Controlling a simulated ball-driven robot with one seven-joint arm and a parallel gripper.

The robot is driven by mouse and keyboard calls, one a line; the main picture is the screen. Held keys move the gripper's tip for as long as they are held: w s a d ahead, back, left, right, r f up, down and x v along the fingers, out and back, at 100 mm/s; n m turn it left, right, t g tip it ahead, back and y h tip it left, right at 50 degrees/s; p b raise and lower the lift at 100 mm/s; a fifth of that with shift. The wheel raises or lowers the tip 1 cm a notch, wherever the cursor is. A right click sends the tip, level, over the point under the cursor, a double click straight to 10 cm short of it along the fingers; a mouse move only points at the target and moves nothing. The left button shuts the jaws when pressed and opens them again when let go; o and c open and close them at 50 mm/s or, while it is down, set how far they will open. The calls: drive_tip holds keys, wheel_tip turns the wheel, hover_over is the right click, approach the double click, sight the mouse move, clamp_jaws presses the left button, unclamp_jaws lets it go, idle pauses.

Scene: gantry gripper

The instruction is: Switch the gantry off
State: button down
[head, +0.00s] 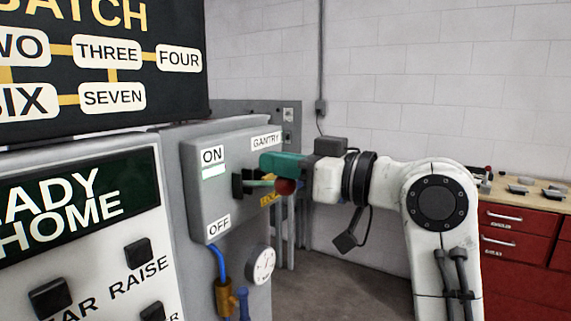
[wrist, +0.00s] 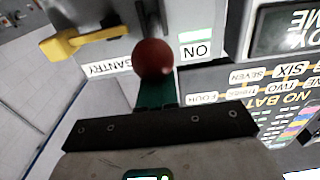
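The grey gantry switch box (head: 228,208) carries an ON label (head: 212,155) at the top, an OFF label (head: 219,222) at the bottom and a GANTRY label (head: 266,141). A pale lit strip shows under ON. Its lever sticks out from a dark slot (head: 238,186) between the labels and ends in a red ball knob (head: 286,187). My gripper (head: 272,172) has green fingers at the knob, seen above and behind it. In the wrist view the red knob (wrist: 154,58) covers the fingertips, so contact and grip are unclear.
A yellow handle (wrist: 85,41) is on the box beside the lever. A round gauge (head: 260,264) and blue pipe (head: 218,267) sit below the box. A button panel (head: 95,262) stands at the left, and a red drawer cabinet (head: 517,246) at the right.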

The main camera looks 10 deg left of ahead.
drive_tip(key=shift+f+b, duration=0.65)
drive_tip(key=shift+f, duration=0.6)
drive_tip(key=shift+d+r, duration=0.1)
drive_tip(key=shift+r, duration=0.2)
drive_tip(key=shift+s+d+r+p, duration=0.15)
drive_tip(key=shift+d+r+p, duration=0.1)
drive_tip(key=shift+d, duration=0.2)
drive_tip(key=shift+s+d+r+p, duration=0.15)
drive_tip(key=shift+d+r+p, duration=0.1)
drive_tip(key=shift+d, duration=0.2)
drive_tip(key=v, duration=0.7)
drive_tip(key=shift+b, duration=0.35)
